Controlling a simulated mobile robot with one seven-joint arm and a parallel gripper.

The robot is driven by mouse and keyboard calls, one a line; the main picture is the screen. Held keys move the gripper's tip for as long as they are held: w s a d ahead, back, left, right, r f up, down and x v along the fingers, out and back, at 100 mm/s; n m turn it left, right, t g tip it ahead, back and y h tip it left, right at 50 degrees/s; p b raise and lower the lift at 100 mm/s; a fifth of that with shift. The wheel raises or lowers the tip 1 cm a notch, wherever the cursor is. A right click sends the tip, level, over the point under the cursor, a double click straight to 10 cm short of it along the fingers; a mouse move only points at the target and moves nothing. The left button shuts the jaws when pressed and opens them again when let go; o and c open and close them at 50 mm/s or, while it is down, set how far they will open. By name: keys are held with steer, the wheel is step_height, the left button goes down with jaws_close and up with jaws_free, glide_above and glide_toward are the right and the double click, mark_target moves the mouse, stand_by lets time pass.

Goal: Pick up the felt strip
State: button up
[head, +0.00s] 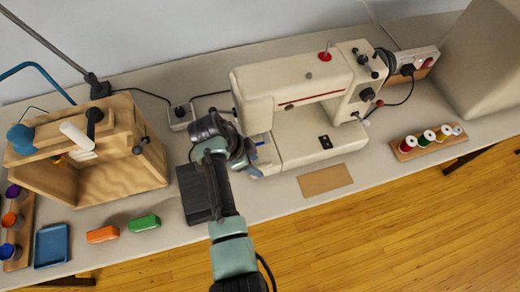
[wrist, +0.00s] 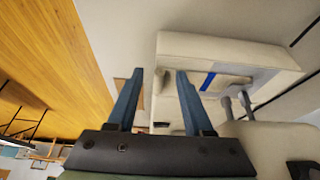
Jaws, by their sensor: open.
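A small blue strip (wrist: 207,81) lies on the pale bed of the sewing machine, below its needle end, in the wrist view. It is probably the felt strip, though its material cannot be told. In the head view only a sliver of blue (head: 261,144) shows beside my gripper. My gripper (head: 254,170) is at the left end of the sewing machine (head: 300,85). In the wrist view my gripper (wrist: 159,72) is open, with nothing between its fingers. The strip lies to the right of the right finger, apart from it.
A brown rectangular pad (head: 325,180) lies in front of the machine. A dark pedal-like block (head: 194,194) lies left of my arm. A wooden box (head: 120,180), a green block (head: 144,222), an orange block (head: 103,234) and a blue tray (head: 52,262) are further left. A spool rack (head: 428,152) stands right.

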steer(key=shift+f, duration=0.1)
steer(key=shift+c, duration=0.2)
jaws_close()
stand_by(0.4)
